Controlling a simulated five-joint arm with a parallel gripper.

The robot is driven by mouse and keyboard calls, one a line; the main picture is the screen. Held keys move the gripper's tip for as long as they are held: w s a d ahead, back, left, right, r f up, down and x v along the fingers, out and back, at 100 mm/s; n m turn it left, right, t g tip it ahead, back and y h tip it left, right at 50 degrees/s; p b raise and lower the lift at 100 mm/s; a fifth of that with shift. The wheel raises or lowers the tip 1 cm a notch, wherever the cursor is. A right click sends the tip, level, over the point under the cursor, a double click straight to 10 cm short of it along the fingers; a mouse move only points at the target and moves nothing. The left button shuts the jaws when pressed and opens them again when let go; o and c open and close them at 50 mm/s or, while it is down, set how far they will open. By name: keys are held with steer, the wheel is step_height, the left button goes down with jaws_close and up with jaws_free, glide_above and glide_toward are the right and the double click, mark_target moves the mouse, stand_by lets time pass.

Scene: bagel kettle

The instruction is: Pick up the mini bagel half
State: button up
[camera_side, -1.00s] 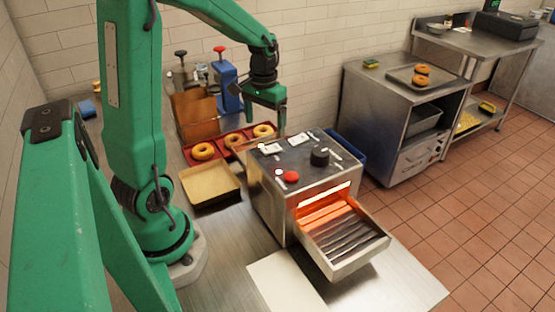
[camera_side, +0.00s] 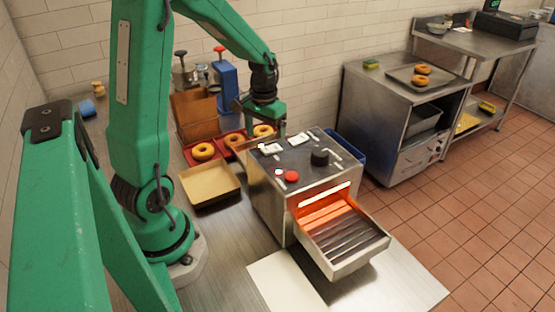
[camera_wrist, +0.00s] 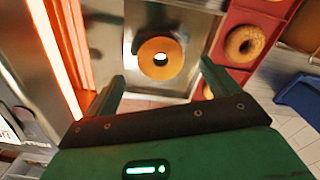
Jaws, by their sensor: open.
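The mini bagel half (camera_wrist: 160,57), a flat orange-brown ring with a hole, lies on a shiny metal surface (camera_wrist: 190,22) in the wrist view. My gripper (camera_wrist: 162,75) is open and empty. Its two green fingers are apart, and the bagel half appears between and just beyond their tips. In the side view my gripper (camera_side: 262,115) hangs behind the toaster, near the right end of the red tray.
The toaster (camera_side: 305,160) stands close in front, with a glowing opening and an extended drawer (camera_side: 343,245). The red tray (camera_side: 220,148) holds whole bagels (camera_side: 203,151). A tan tray (camera_side: 210,183) lies nearer. A blue device (camera_side: 227,85) stands behind.

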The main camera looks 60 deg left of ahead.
steer(key=shift+f, duration=2.1)
steer(key=c, duration=1.1)
steer(key=shift+c, duration=0.2)
steer(key=shift+r, duration=0.2)
step_height(320, 180, up, 10)
steer(key=shift+f, duration=0.15)
